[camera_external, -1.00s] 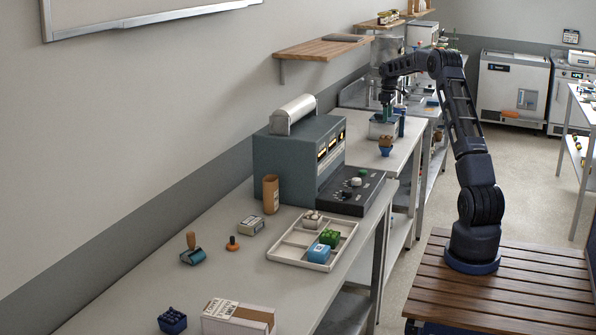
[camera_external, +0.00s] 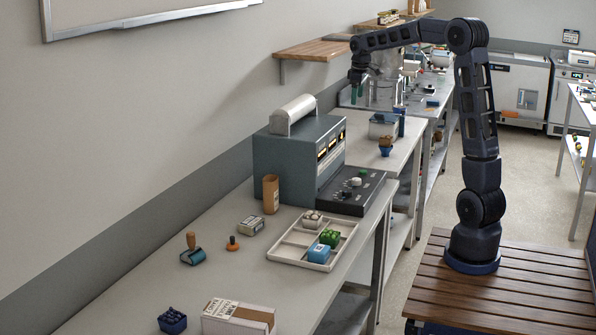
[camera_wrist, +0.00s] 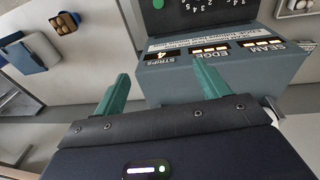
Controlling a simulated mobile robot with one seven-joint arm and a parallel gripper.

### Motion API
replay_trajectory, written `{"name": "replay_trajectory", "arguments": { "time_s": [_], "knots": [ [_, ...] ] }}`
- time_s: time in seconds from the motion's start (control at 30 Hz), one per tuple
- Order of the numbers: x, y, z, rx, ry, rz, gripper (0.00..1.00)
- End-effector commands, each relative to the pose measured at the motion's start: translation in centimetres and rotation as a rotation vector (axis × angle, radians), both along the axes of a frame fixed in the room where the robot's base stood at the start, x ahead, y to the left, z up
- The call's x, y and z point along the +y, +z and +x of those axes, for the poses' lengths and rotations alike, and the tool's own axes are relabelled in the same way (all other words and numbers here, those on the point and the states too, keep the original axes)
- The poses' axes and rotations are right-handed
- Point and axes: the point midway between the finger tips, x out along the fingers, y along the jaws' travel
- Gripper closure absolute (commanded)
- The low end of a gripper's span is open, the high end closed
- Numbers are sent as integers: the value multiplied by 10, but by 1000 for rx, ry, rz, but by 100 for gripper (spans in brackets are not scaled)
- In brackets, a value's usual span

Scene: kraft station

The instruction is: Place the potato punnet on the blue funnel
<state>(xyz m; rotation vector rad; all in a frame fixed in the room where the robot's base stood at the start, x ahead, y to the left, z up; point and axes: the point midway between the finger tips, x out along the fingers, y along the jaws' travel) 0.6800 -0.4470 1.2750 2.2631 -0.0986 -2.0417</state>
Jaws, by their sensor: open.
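The potato punnet (camera_external: 386,141), a small brown box of potatoes, appears to sit on top of the blue funnel (camera_external: 386,152) on the middle bench in the external view. It looks upright, but it is small there. In the wrist view the punnet (camera_wrist: 66,22) shows at the top left with pale brown potatoes in it; the funnel under it is not clearly seen. My gripper (camera_external: 357,94) hangs in the air, up and to the left of the punnet, apart from it. In the wrist view its green fingers (camera_wrist: 160,88) are spread with nothing held between them.
A box-like device (camera_external: 381,126) stands behind the punnet. A white tray (camera_external: 289,253) holds punnets. A wooden shelf (camera_external: 318,49) juts from the wall.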

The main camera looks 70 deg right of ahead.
Motion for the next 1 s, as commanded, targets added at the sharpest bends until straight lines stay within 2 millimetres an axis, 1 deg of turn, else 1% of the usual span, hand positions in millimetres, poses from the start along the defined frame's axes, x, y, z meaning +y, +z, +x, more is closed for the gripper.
{"name": "replay_trajectory", "arguments": {
  "time_s": [0.03,0.07,0.1,0.17,0.2,0.27,0.3,0.37,0.4,0.5,0.57,0.7,0.83,1.0],
  "knots": [
    [26,8,-6,-13,6,-6,26],
    [38,12,-9,-19,6,-8,26],
    [55,15,-15,-28,6,-10,26],
    [80,21,-24,-41,7,-13,26],
    [96,24,-30,-49,7,-14,26],
    [120,27,-41,-63,7,-15,26],
    [135,29,-49,-73,7,-16,26],
    [157,31,-61,-86,8,-16,26],
    [171,32,-70,-95,7,-14,26],
    [205,32,-93,-120,8,-11,26],
    [223,31,-108,-135,7,-7,26],
    [263,25,-144,-169,7,6,26],
    [296,15,-180,-201,7,21,26],
    [329,-5,-227,-241,9,49,26]
  ]
}}
